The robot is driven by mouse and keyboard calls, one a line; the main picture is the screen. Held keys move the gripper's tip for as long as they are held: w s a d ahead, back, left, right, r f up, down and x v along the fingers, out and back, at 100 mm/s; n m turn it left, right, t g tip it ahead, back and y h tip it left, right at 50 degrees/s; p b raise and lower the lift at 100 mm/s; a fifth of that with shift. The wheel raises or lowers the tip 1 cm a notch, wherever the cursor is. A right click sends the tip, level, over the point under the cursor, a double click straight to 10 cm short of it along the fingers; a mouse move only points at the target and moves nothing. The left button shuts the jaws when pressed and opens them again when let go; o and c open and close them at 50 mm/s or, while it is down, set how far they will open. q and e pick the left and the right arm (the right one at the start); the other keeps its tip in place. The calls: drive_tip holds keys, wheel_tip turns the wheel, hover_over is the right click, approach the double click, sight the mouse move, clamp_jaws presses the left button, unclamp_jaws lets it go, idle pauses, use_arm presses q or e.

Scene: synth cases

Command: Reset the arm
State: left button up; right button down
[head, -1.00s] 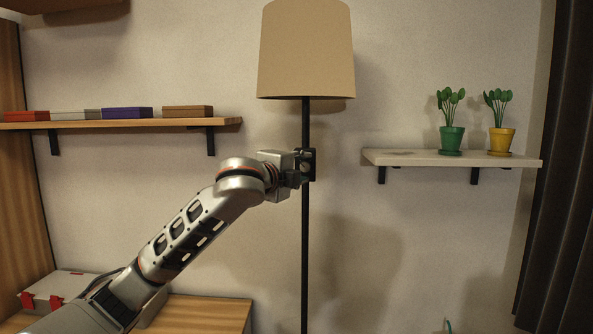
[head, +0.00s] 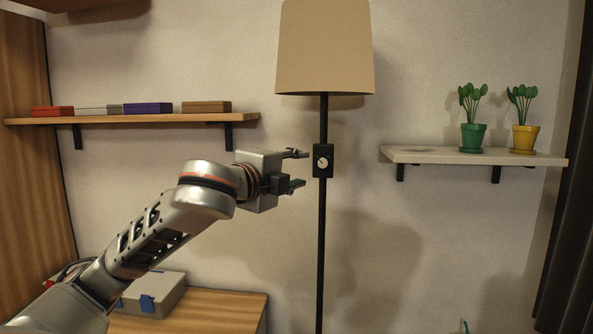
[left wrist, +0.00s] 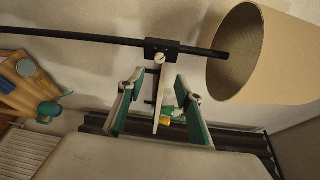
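My left gripper (head: 300,169) is open and empty in the head view, with its fingertips pointing right. It is just left of the black switch box (head: 322,160) with a round pale knob, on the pole of the floor lamp (head: 322,230). A small gap shows between fingertips and box. The lamp's beige shade (head: 325,50) is above; no glow shows. In the left wrist view the two green-padded fingers (left wrist: 160,90) are spread apart, with the switch box (left wrist: 153,46) beyond the tips and the shade (left wrist: 265,60) at upper right. My right gripper is not in view.
A wooden shelf (head: 150,119) with several small boxes is at left. A pale shelf (head: 420,155) with a green pot (head: 473,137) and a yellow pot (head: 524,138) is at right. Below my arm, a grey case (head: 160,292) sits on a wooden surface (head: 215,310). A dark curtain (head: 570,220) hangs far right.

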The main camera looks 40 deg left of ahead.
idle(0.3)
use_arm(q)
drive_tip(key=w+d+f+n+g+h, duration=0.1)
drive_tip(key=w+d+f+h, duration=0.15)
drive_tip(key=f, duration=0.85)
drive_tip(key=w+d+f+n+g+h, duration=0.15)
drive_tip(key=w+d+f, duration=0.25)
drive_tip(key=f, duration=0.6)
drive_tip(key=s+d+f+n+g, duration=0.1)
drive_tip(key=d+f+n, duration=0.1)
drive_tip(key=f, duration=0.6)
drive_tip(key=s+d+f+n, duration=0.1)
drive_tip(key=d+f, duration=0.1)
drive_tip(key=f, duration=0.7)
drive_tip(key=s+d+f+n+g, duration=0.1)
drive_tip(key=s+d+f+n, duration=0.1)
drive_tip(key=s+f, duration=0.6)
drive_tip(key=s+d+f+n+g, duration=0.1)
drive_tip(key=s+d+f+n, duration=0.25)
drive_tip(key=f, duration=0.75)
drive_tip(key=s+d+f+n+g, duration=0.1)
drive_tip(key=s+d+f+n, duration=0.1)
drive_tip(key=s+f, duration=1)
drive_tip(key=s+d, duration=0.1)
drive_tip(key=s, duration=0.2)
drive_tip(key=shift+s+h, duration=0.15)
drive_tip(key=shift+h, duration=0.15)
drive_tip(key=shift+d, duration=0.1)
